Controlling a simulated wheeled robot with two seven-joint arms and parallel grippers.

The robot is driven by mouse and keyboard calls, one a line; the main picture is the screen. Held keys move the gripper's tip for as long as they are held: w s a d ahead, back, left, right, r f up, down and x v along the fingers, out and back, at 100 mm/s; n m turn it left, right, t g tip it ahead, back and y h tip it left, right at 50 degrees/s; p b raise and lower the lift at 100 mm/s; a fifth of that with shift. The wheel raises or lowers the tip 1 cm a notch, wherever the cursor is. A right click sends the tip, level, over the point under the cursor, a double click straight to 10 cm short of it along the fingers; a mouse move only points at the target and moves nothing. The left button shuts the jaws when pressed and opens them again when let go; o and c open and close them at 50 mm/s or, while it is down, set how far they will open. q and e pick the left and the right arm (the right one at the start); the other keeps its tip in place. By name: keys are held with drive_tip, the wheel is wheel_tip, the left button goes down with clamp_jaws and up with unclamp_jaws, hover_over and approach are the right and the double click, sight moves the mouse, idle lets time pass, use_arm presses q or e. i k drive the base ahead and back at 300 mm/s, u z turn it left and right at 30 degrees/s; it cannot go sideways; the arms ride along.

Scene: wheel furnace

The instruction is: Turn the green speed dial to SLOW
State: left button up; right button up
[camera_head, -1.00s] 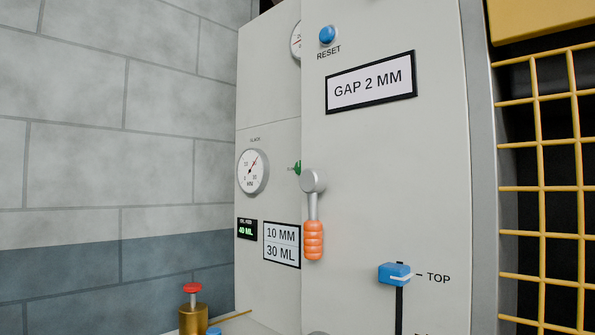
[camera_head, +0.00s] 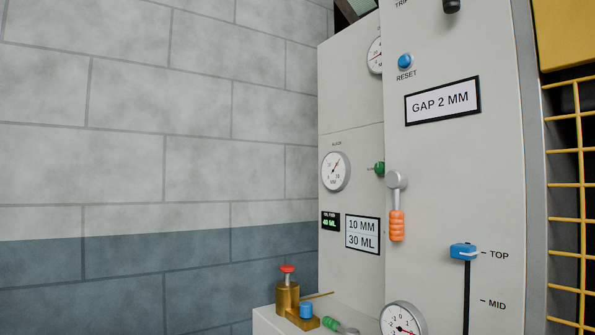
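A green knob (camera_head: 379,169) sticks out at the edge where the recessed panel meets the nearer panel, just right of a round gauge. It is small and seen from the side. Its label is mostly hidden by the nearer panel, so its setting cannot be read. A second green part (camera_head: 330,323) shows low in the view, on a grey piece by the brass fitting. Neither gripper is in view.
The nearer panel (camera_head: 440,160) holds a blue reset button (camera_head: 405,61), an orange-handled lever (camera_head: 397,225) hanging down, and a blue slider (camera_head: 463,251) at TOP. A brass fitting with a red knob (camera_head: 287,269) stands on a ledge. A yellow grille (camera_head: 580,200) is at right.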

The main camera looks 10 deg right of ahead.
sight(379, 167)
drive_tip(key=u, duration=1.2)
drive_tip(key=i, duration=1.5)
drive_tip(key=z, duration=2.1)
